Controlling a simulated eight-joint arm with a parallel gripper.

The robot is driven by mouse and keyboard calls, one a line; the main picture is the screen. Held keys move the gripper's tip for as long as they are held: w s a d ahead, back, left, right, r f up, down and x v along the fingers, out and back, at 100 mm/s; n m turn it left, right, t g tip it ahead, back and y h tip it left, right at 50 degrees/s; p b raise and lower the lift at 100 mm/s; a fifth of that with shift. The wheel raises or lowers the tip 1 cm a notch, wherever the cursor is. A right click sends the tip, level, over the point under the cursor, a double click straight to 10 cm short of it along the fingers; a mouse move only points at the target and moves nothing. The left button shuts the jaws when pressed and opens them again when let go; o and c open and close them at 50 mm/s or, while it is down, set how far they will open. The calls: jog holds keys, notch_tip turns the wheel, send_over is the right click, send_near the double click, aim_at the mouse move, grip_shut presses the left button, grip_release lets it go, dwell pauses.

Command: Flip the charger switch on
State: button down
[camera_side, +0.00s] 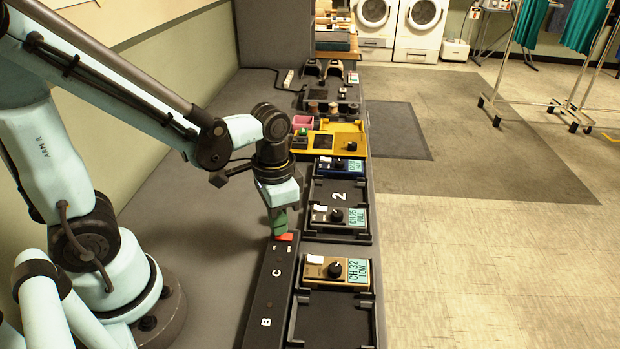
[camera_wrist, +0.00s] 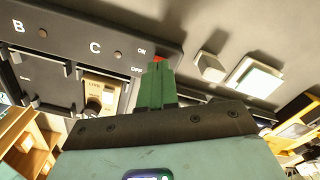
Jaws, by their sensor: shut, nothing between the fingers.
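The charger is a long dark strip (camera_side: 262,300) marked B and C, lying along the bench; it also shows in the wrist view (camera_wrist: 70,38). Its red switch (camera_side: 285,237) is at the far end, beside a small ON mark. In the wrist view a sliver of the red switch (camera_wrist: 158,58) shows just past my fingertips, between the ON and OFF marks. My gripper (camera_side: 280,228) points down with its green fingers shut and empty, right at the switch. The fingers (camera_wrist: 157,68) hide most of it. I cannot tell whether they touch it or which way it is tipped.
Right of the strip, black bays hold a tan unit (camera_side: 337,271) marked CH 32 LOW and a grey unit (camera_side: 335,216) marked FULL. The bench left of the strip is clear.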

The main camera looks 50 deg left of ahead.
jog(key=shift+f, duration=0.45)
jog(key=shift+r, duration=3.55)
jog(key=r+n+t, duration=0.1)
jog(key=t, duration=0.1)
jog(key=w+a+r+n+t, duration=0.1)
jog(key=t, duration=0.1)
jog(key=w+a+r+n+t, duration=0.1)
jog(key=t, duration=0.2)
jog(key=shift+r, duration=0.15)
